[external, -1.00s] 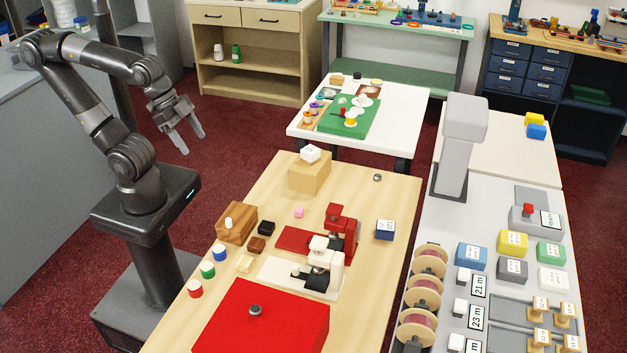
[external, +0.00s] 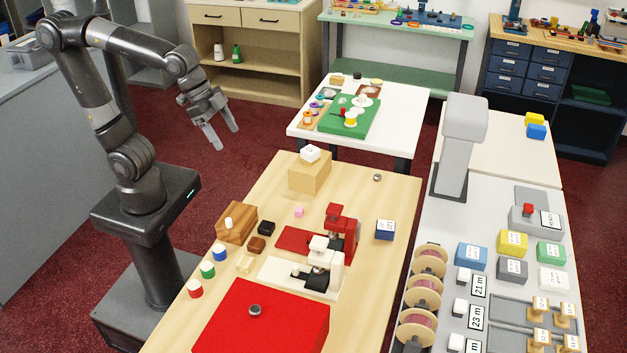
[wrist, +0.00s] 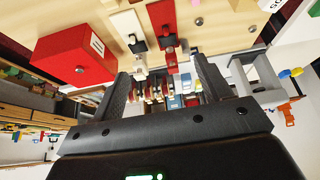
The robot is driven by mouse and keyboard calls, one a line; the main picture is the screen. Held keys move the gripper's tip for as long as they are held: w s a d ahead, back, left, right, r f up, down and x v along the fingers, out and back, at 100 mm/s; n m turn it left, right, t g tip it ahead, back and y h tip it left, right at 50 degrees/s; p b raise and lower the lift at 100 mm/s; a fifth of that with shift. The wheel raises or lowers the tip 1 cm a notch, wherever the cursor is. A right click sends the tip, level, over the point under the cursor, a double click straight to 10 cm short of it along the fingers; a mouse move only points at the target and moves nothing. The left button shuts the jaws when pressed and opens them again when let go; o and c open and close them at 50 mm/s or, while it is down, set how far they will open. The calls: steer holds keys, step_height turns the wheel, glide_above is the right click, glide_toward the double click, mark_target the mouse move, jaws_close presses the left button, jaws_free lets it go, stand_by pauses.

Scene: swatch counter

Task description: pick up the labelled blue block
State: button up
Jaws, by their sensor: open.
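A mid-blue block (external: 472,256) with a white label sits on the grey counter at the right, left of a yellow labelled block. A dark navy block (external: 385,230), also with a white label on top, sits on the right side of the wooden table. The label text is too small to read. My gripper (external: 226,138) is open and empty, high at the left, beyond the wooden table's far left corner and far from both blocks. In the wrist view the open fingers (wrist: 162,66) frame part of the counter; small blue shapes there are unclear.
The wooden table (external: 400,190) holds a red box (external: 285,320), a red press and a white press (external: 325,262). A tall grey device (external: 460,150) stands on the counter behind the blue block. Yellow (external: 513,242) and grey (external: 512,270) blocks crowd it.

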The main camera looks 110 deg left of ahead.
steer(key=w+a, duration=0.2)
steer(key=w, duration=1)
steer(key=n+g, duration=0.1)
glide_above(385, 225)
steer(key=s, duration=0.4)
step_height(385, 225, down, 21)
steer(key=shift+y, duration=0.3)
steer(key=x, duration=0.6)
steer(key=shift+w+r, duration=0.1)
steer(key=shift+w, duration=0.05)
steer(key=shift+d+x, duration=0.1)
steer(key=shift+x, duration=1.3)
steer(key=shift+d+x, duration=0.15)
steer(key=shift+x, duration=1.2)
steer(key=c, duration=1.1)
